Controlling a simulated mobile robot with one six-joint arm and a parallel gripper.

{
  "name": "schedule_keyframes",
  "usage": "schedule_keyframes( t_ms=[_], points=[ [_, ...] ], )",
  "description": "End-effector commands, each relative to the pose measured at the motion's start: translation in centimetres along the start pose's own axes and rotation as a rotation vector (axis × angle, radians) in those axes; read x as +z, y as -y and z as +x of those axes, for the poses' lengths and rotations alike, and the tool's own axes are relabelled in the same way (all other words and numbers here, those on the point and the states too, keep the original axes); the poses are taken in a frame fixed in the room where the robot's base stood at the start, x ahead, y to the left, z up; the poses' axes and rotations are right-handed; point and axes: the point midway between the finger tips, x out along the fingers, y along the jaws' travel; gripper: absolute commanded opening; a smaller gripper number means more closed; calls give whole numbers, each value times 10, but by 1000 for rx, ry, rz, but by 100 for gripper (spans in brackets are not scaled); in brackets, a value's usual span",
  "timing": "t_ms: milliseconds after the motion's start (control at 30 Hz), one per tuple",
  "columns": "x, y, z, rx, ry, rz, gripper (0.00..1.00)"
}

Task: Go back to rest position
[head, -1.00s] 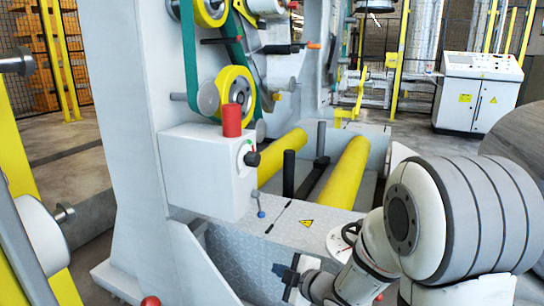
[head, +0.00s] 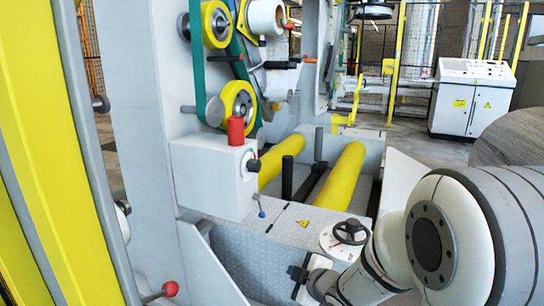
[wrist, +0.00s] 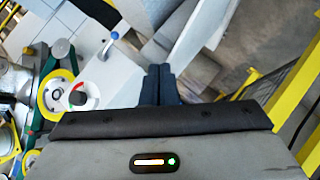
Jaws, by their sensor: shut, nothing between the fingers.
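My gripper (head: 298,284) shows low in the middle of the head view, in front of the machine's tread-plate side. In the wrist view its two dark fingers (wrist: 158,85) are pressed together with nothing between them. It appears apart from the machine. My white arm curves up to the right of it in the head view.
The wrapping machine has a white control box (head: 215,178) with a red cylinder (head: 235,130) on top, yellow rollers (head: 335,183) and a black handwheel (head: 351,232). A yellow post (head: 38,150) stands close at left. A control cabinet (head: 473,98) stands at back right.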

Motion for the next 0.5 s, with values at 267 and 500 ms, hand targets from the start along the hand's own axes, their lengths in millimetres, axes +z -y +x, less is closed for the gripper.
schedule_keyframes(
  t_ms=[267, 500],
  points=[
    [-11, -66, -66, 26, 233, 181, 0],
    [-28, -119, -164, 40, 512, 491, 0]
  ],
)
